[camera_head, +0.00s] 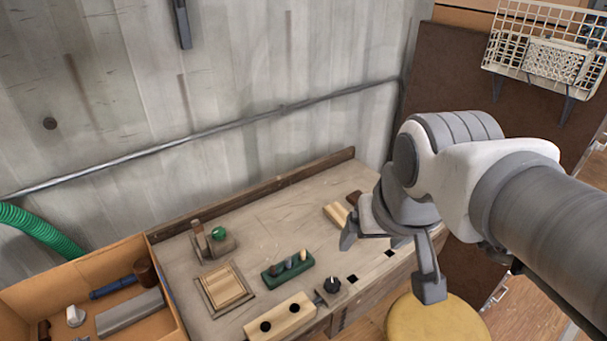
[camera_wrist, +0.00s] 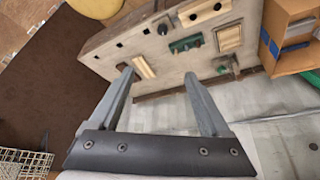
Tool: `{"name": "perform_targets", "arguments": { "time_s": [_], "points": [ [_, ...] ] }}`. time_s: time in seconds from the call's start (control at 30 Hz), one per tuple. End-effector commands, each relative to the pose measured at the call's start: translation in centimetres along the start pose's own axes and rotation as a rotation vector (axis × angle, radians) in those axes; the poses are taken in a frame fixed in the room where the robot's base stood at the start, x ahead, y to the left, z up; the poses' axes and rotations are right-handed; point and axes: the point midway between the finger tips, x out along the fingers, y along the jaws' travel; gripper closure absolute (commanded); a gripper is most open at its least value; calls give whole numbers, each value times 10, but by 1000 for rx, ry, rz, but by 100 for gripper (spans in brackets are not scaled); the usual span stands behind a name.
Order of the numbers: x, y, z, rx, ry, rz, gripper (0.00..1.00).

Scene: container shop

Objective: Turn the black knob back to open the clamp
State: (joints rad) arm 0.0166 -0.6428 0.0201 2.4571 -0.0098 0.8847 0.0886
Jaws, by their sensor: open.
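The black knob (camera_head: 332,285) sits at the front edge of the wooden workbench (camera_head: 270,232), just right of a pale wooden clamp jaw (camera_head: 282,318) with dark round spots. In the wrist view the knob (camera_wrist: 163,29) is small, beside the pale jaw (camera_wrist: 204,12). Whether the jaw grips anything is too small to tell. My gripper (camera_head: 388,268) is open and empty, near the bench's right end, to the right of the knob and apart from it. In the wrist view my gripper (camera_wrist: 157,80) has its fingers spread, with the knob beyond them.
A green peg block (camera_head: 288,268), a framed wooden board (camera_head: 225,288), a green ball (camera_head: 218,233) and pale wooden pieces (camera_head: 337,214) occupy the bench. An orange bin (camera_head: 95,270) stands left. A yellow round stool (camera_head: 438,320) is below my gripper. Bare benchtop lies behind the peg block.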

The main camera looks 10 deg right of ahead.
Motion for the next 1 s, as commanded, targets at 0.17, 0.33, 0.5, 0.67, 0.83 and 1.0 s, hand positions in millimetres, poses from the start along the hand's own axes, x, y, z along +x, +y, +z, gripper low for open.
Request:
{"name": "perform_targets", "arguments": {
  "time_s": [0.17, 0.33, 0.5, 0.67, 0.83, 1.0],
  "points": [
    [23, 0, -25, 113, -77, 33, 19],
    [49, -2, -44, 223, -141, 62, 19],
    [81, -3, -60, 332, -205, 89, 19],
    [115, -5, -71, 435, -265, 114, 19],
    [154, -7, -77, 548, -327, 140, 19],
    [191, -10, -78, 647, -381, 162, 19]
  ]
}}
